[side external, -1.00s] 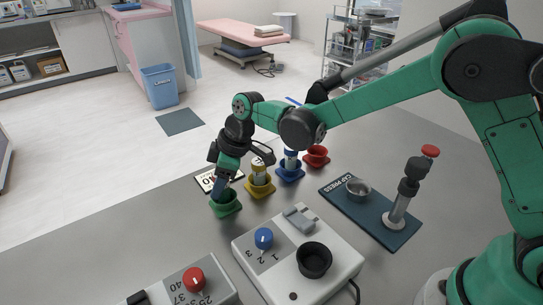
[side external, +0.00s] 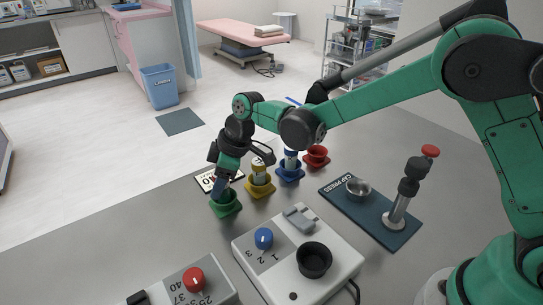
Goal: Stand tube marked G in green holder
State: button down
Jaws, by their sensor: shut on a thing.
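The green holder (side external: 226,207) stands on the grey table at the front left of the row of holders. My gripper (side external: 221,188) points down at the green holder, with its fingertips at the holder's mouth. It is shut on a tube, which the fingers and the holder's rim mostly hide. No letter G can be read on it, and I cannot tell whether its base touches the holder's floor.
Close by are a yellow holder (side external: 260,188) and a blue holder (side external: 290,172), each with a tube standing in it. A red holder (side external: 316,157) looks empty. A white device (side external: 300,260) and a cap press (side external: 372,210) stand nearby.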

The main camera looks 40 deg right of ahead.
jog(key=shift+f, duration=0.6)
jog(key=c, duration=0.7)
grip_release()
jog(key=v, duration=1.1)
